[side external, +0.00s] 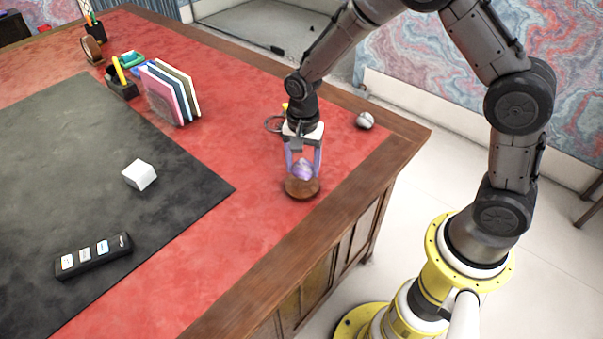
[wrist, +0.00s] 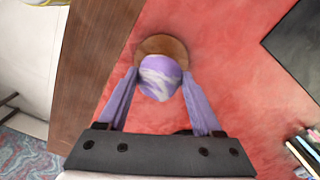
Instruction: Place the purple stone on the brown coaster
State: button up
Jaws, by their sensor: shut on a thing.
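The purple stone (wrist: 160,78), with pale swirls, is between the two purple fingers of my gripper (wrist: 160,88) in the wrist view. In the side view the stone (side external: 303,169) is between the fingertips of my gripper (side external: 304,168), which is shut on it. The round brown coaster (side external: 302,190) lies on the red desk top directly below the stone. In the wrist view the coaster (wrist: 161,44) shows behind the stone, partly hidden by it. I cannot tell whether the stone touches the coaster.
A white cube (side external: 139,174) and a black remote-like block (side external: 93,256) are on the dark desk mat (side external: 70,150). Upright books (side external: 170,90) stand farther back. A grey mouse-like object (side external: 364,121) lies right of my gripper. The wooden desk edge (side external: 360,203) is close by.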

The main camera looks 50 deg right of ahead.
aim_at(302, 175)
jog(key=shift+w+f, duration=0.25)
jog(key=shift+f, duration=1.45)
jog(key=shift+f, duration=0.15)
jog(key=o, duration=1.5)
notch_tip(302, 175, up, 12)
jog(key=shift+s+r, duration=0.1)
jog(key=shift+r, duration=0.15)
